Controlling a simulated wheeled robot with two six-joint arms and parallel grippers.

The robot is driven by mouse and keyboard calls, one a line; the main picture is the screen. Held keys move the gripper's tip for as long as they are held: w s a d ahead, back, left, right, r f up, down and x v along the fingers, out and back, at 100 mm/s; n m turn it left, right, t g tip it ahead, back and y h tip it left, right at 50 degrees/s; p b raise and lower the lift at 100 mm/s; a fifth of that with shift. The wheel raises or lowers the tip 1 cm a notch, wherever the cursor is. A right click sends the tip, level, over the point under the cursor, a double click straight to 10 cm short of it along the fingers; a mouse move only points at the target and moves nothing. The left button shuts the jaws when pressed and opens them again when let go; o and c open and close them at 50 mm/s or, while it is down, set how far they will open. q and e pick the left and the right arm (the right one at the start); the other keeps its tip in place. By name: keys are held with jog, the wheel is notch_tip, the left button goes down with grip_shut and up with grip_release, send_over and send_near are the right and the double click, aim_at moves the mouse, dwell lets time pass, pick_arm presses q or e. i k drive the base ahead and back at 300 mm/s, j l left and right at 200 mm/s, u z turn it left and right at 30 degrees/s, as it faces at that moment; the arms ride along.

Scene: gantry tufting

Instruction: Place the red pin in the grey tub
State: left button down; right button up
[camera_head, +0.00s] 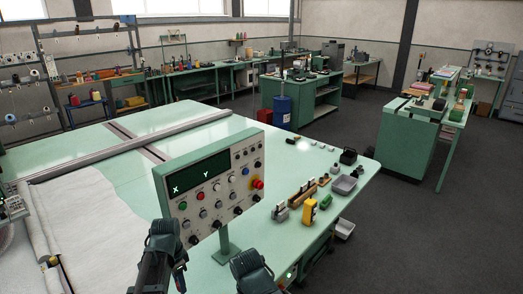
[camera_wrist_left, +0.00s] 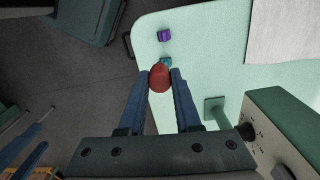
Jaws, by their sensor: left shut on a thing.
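The red pin (camera_wrist_left: 159,81) shows in the left wrist view, held between the blue fingertips of my left gripper (camera_wrist_left: 160,76), which is shut on it. Its rounded red end faces the camera. In the camera_head view my left wrist (camera_head: 165,245) is in front of the control panel, and the pin cannot be made out there. A grey tub (camera_head: 344,185) sits on the green table near its right edge, well to the right of my left gripper. A second light grey tub (camera_head: 345,229) is lower, beside the table edge. Part of my right arm (camera_head: 255,272) shows at the bottom; its fingers cannot be made out.
The control panel (camera_head: 210,185) stands on a post between my left arm and the tubs. A yellow device (camera_head: 309,212), wooden blocks (camera_head: 301,195) and a green piece (camera_head: 326,201) lie near the tub. White cloth (camera_head: 85,225) covers the table's left part.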

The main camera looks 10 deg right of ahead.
aim_at(344, 188)
jog(key=i+l, duration=0.15)
jog(key=l, duration=0.2)
jog(key=i+l, duration=0.2)
jog(key=l, duration=0.15)
jog(key=i+l+z, duration=0.1)
jog(key=l, duration=0.3)
jog(key=i+l, duration=0.4)
jog(key=l, duration=0.3)
jog(key=i+l+z, duration=0.1)
jog(key=i+l, duration=0.4)
jog(key=l, duration=0.2)
jog(key=i+l+z, duration=0.1)
jog(key=i+l, duration=0.45)
jog(key=l, duration=0.15)
jog(key=i+l, duration=0.15)
jog(key=i, duration=0.2)
jog(key=i+l+z, duration=0.1)
jog(key=i, duration=0.3)
